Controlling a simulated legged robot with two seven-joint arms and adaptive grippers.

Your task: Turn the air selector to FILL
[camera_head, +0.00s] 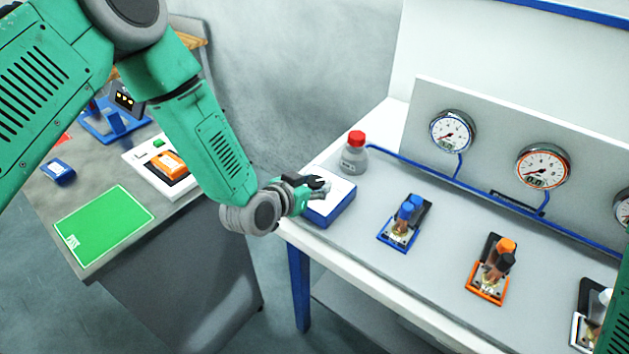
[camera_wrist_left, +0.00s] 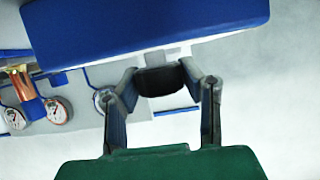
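The air selector (camera_head: 334,211) looks to be the blue box with a white top at the left end of the white bench; its blue side (camera_wrist_left: 150,25) fills the top of the left wrist view. A black handle (camera_wrist_left: 160,80) projects from it on a short grey stem. My left gripper (camera_head: 314,187) is at the box's near left side. In the left wrist view its fingers (camera_wrist_left: 160,73) stand on both sides of the handle and appear to touch it. The selector's markings and setting cannot be read. My right gripper is out of view.
A grey bottle with a red cap (camera_head: 354,158) stands just behind the box. Blue (camera_head: 400,232) and orange (camera_head: 487,280) valve blocks and gauges (camera_head: 453,131) lie farther right. A side table (camera_head: 180,220) with a green mat (camera_head: 103,226) stands at left.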

